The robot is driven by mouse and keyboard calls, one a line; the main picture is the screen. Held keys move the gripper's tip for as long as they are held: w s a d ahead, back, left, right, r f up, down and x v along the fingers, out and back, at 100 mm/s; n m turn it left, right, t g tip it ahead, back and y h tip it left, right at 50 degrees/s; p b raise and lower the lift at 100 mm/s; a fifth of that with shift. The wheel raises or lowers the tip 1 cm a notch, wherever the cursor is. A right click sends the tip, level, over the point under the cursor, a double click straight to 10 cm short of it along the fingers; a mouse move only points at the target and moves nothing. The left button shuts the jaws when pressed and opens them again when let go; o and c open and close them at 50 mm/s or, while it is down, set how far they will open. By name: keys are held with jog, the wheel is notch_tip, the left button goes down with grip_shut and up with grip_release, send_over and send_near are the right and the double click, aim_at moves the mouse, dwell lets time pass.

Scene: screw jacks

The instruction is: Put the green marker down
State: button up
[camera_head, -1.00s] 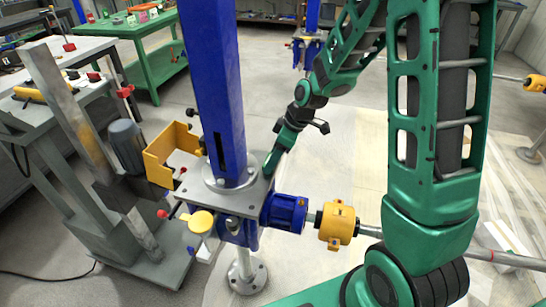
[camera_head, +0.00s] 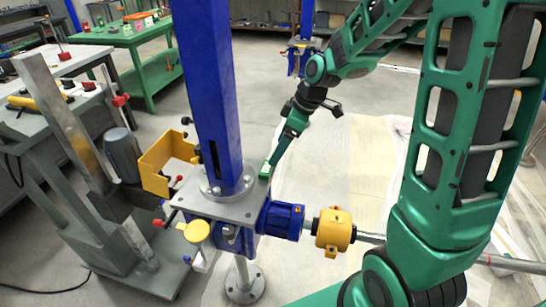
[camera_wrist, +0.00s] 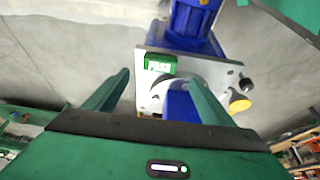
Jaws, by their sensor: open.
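The green marker (camera_wrist: 160,64) is a small green block with white lettering. In the wrist view it sits on the light metal plate (camera_wrist: 150,98) of the blue screw jack, near the plate's edge. In the head view the marker (camera_head: 265,170) shows as a small green and white spot at the plate's right back corner, beside the blue column (camera_head: 212,90). My gripper (camera_wrist: 158,76) is open, its two green fingers spread with the marker lying between and just beyond the tips. In the head view my gripper (camera_head: 270,164) points down at that corner; its fingertips are hard to make out.
A blue motor (camera_head: 281,219) and yellow coupling (camera_head: 335,231) extend right from the jack. A yellow bracket (camera_head: 164,161) and a yellow round cap (camera_head: 197,231) stand at its left. A green table (camera_head: 135,45) is farther back. The floor behind the jack's right side is clear.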

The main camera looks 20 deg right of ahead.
jog(key=s+d+r+m+g+h, duration=0.1)
jog(key=s+d+r+m, duration=0.1)
jog(key=s+d+m, duration=0.3)
jog(key=s+d+r+m+g+h, duration=0.1)
jog(key=s+d+m, duration=0.3)
jog(key=s, duration=1)
jog(key=s+d+r+m+h, duration=0.1)
jog(key=s+d+r+m, duration=0.2)
jog(key=s+d+m, duration=0.2)
jog(key=s+m, duration=0.3)
jog(key=s, duration=0.2)
jog(key=shift+s+d+g, duration=0.25)
jog(key=shift+d+g, duration=0.1)
jog(key=shift+g, duration=0.05)
